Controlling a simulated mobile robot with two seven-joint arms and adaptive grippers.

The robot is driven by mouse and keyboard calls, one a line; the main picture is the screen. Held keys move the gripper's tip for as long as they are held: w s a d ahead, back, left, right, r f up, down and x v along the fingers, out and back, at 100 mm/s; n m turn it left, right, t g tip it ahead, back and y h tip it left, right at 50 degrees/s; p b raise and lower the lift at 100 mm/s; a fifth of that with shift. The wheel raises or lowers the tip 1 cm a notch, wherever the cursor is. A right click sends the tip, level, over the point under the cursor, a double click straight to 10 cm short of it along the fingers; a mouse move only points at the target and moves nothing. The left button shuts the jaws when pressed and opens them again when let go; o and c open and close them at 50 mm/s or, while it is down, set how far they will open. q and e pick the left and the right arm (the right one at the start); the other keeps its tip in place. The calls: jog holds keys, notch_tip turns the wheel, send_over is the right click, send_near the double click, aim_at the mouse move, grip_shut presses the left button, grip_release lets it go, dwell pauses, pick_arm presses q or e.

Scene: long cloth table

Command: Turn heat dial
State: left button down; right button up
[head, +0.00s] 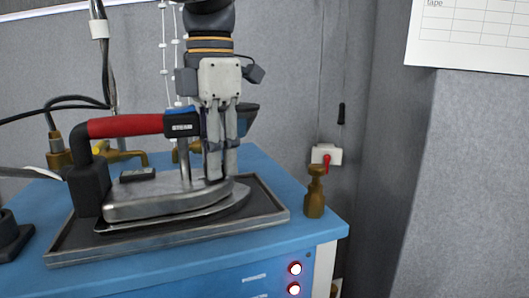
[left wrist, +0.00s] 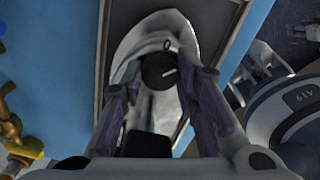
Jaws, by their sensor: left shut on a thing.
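A steam iron (head: 160,202) with a red handle (head: 125,126) and a grey metal body lies on a dark metal tray (head: 270,222). Its round black heat dial (left wrist: 158,71) with a white pointer line shows in the left wrist view, on top of the metal body. My left gripper (head: 218,174) reaches down from above over the front part of the iron. In the left wrist view its two fingers are on either side of the dial, shut on it. In the head view the fingers and iron hide the dial. My right gripper is not in view.
A brass fitting (head: 315,193) stands at the right corner. Brass valves and cables are behind the iron at left. A grey wall is close behind.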

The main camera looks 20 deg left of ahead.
pick_arm(q)
jog(key=m, duration=0.4)
jog(key=shift+m, duration=0.4)
jog(key=c, duration=1.2)
grip_release()
jog(key=shift+c, duration=0.2)
jog(key=shift+s+r, duration=0.2)
jog(key=shift+r, duration=5.75)
jog(key=shift+d, duration=0.1)
